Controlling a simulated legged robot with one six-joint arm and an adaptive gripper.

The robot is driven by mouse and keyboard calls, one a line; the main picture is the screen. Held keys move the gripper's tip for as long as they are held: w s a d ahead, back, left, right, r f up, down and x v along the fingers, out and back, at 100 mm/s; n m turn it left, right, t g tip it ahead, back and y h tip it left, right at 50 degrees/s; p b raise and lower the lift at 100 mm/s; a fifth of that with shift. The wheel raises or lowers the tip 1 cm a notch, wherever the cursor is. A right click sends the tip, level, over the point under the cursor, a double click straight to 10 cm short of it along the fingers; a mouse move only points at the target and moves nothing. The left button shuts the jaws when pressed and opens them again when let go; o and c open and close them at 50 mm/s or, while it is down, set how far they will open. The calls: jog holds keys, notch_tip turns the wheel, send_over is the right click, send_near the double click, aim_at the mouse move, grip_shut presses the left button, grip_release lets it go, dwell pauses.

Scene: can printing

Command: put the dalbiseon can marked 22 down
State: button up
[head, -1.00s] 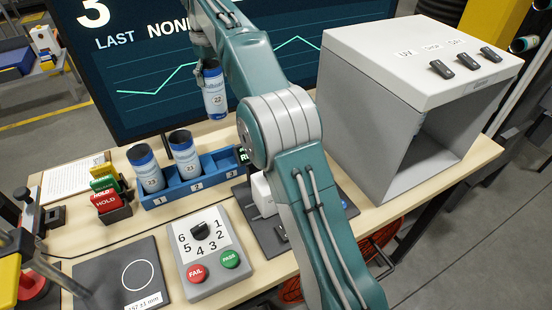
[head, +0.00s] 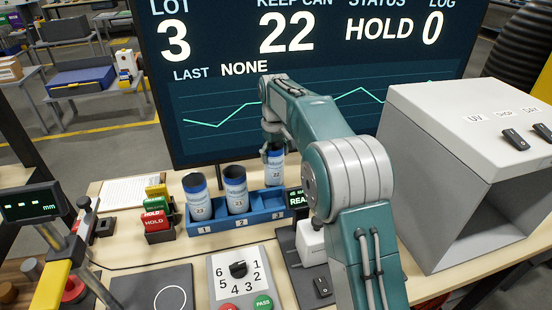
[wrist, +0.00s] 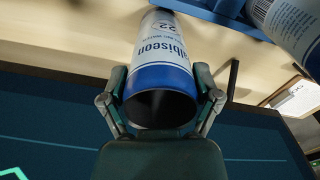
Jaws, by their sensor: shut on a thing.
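The dalbiseon can marked 22 (head: 276,166) is white and blue with an open dark top. It is upright over compartment 3 of the blue rack (head: 242,221). Whether its base touches the rack floor I cannot tell. My gripper (head: 272,146) is shut on the can near its upper rim. In the wrist view the can (wrist: 170,45) sits between the two fingers of my gripper (wrist: 163,98), with blue rack edge (wrist: 225,18) by its lower end. Two similar cans stand in compartment 1 (head: 197,200) and compartment 2 (head: 236,192).
A large screen (head: 300,70) stands close behind the rack and reads KEEP CAN 22. A grey box (head: 455,170) with switches is at right. A control panel with a dial (head: 238,282) lies in front.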

jog(key=shift+f, duration=0.55)
jog(key=o, duration=0.5)
jog(key=shift+o, duration=0.2)
